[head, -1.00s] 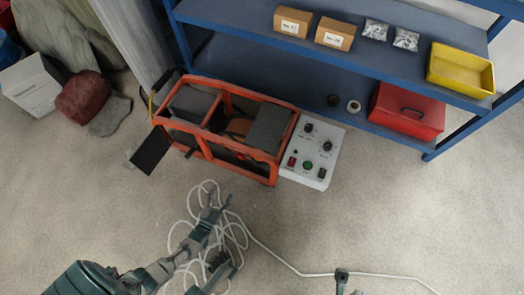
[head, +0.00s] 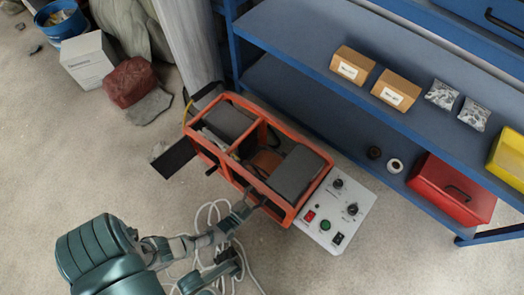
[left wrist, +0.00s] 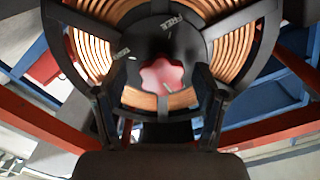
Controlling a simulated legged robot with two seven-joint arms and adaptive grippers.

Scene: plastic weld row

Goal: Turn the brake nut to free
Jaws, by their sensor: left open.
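The brake nut (left wrist: 162,76) is a red, star-shaped knob at the centre of a black hub in the left wrist view. A small pale mark shows on its lower part. The hub (left wrist: 147,42) carries the word FREE at its upper right and another blurred word at its left. Copper-coloured coils (left wrist: 95,55) ring the hub. My left gripper (left wrist: 160,110) is open, with one finger on each side below the nut; contact cannot be told. In the head view my left gripper (head: 256,199) is at the front side of the orange frame (head: 228,178). The nut is hidden there.
A white control panel (head: 333,215) with knobs and buttons adjoins the frame's right end. A blue shelf (head: 310,105) stands behind, with boxes, bags and a red case (head: 450,188). White cable (head: 205,215) lies on the floor near my arm. The floor at lower right is clear.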

